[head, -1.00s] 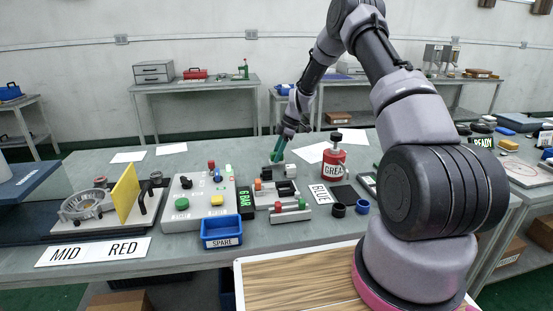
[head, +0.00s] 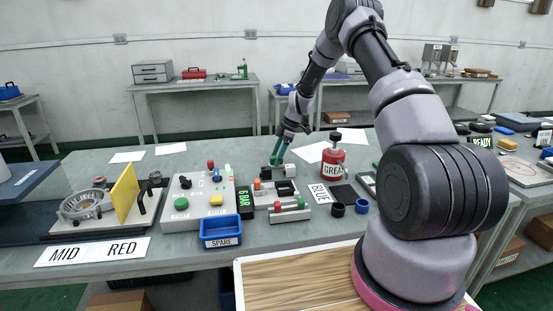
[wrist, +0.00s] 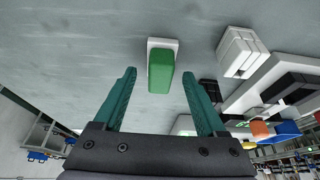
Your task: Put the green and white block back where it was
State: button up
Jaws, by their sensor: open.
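The green and white block (wrist: 162,70) stands on the grey bench in the wrist view, with its green part toward me and its white part behind. In the head view the block (head: 274,160) shows small at the far side of the bench, partly hidden by the fingers. My gripper (head: 279,150) is there, just above and beside it. In the wrist view the teal fingers of my gripper (wrist: 160,76) are spread wide with the block in line between their tips. The fingers do not appear to touch it.
A white block-shaped part (wrist: 240,52) and a fixture (head: 283,190) with black slots stand close by. A red grease can (head: 333,162) is to the right. A control box (head: 198,195) and blue SPARE bin (head: 221,231) are to the left. The bench behind the block is clear.

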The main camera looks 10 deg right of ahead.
jog(key=s+d+r+m+t+h, duration=0.1)
jog(key=s+d+r+m, duration=0.15)
jog(key=r, duration=0.95)
jog(key=s+d+r+m, duration=0.2)
jog(key=s+r, duration=0.1)
jog(key=r, duration=0.8)
jog(key=s+r+m+t+h, duration=0.15)
jog(key=s+r+m, duration=0.45)
jog(key=s+r, duration=0.6)
jog(key=s+r+m+t, duration=0.2)
jog(key=s+m, duration=0.4)
jog(key=s, duration=0.5)
jog(key=s+d+r+m+t, duration=0.1)
jog(key=s+m, duration=0.4)
jog(key=s, duration=0.6)
jog(key=shift+s+r+m+t, duration=0.35)
jog(key=shift+s+r+t, duration=0.05)
jog(key=shift+r+t, duration=0.5)
jog(key=shift+d, duration=0.15)
